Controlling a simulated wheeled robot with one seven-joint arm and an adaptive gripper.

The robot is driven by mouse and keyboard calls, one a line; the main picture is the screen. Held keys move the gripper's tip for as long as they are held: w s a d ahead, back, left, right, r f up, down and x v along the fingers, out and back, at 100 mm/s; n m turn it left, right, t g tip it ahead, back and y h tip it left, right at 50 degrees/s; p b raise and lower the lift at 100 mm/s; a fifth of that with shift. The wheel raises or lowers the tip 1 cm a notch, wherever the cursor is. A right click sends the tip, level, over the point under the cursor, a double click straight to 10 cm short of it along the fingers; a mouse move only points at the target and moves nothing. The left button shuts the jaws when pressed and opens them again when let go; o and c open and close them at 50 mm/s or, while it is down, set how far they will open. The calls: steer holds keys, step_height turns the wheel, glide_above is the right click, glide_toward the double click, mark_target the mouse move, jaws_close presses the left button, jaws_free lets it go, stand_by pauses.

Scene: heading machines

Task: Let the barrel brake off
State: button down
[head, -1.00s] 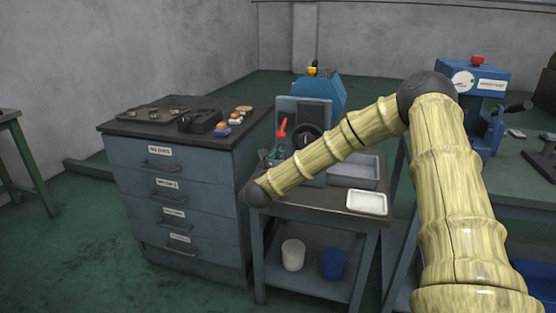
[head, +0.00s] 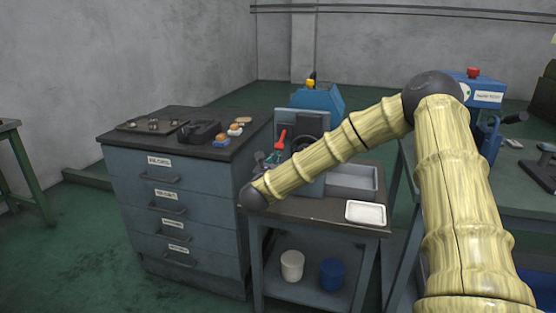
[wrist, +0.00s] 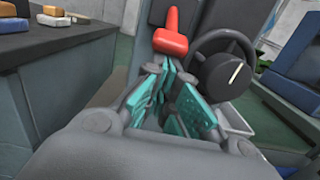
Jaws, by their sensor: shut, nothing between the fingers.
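A dark handwheel with a black knob (wrist: 222,76) is right of the fingers. In the head view my gripper (head: 271,158) is small and partly hidden beside my arm.
A drawer cabinet (head: 180,195) stands close on the left, with several small items on top. The small bench holds a grey tray (head: 352,183) and a white tray (head: 366,213). A blue press (head: 475,95) stands on the right bench.

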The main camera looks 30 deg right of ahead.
mark_target(279, 146)
steer(key=r+g+y+p, duration=0.1)
steer(key=r+p, duration=0.1)
steer(key=s+a+r+g+y+p, duration=0.1)
steer(key=r+y+p, duration=0.1)
steer(key=r+g+y+p, duration=0.2)
steer(key=r, duration=0.1)
steer(key=shift+s+a, duration=0.25)
steer(key=shift+a, duration=0.1)
steer(key=shift+f+b, duration=0.35)
steer(key=shift+f, duration=0.15)
steer(key=shift+r+p, duration=0.3)
steer(key=shift+r, duration=0.5)
steer(key=shift+f, duration=0.1)
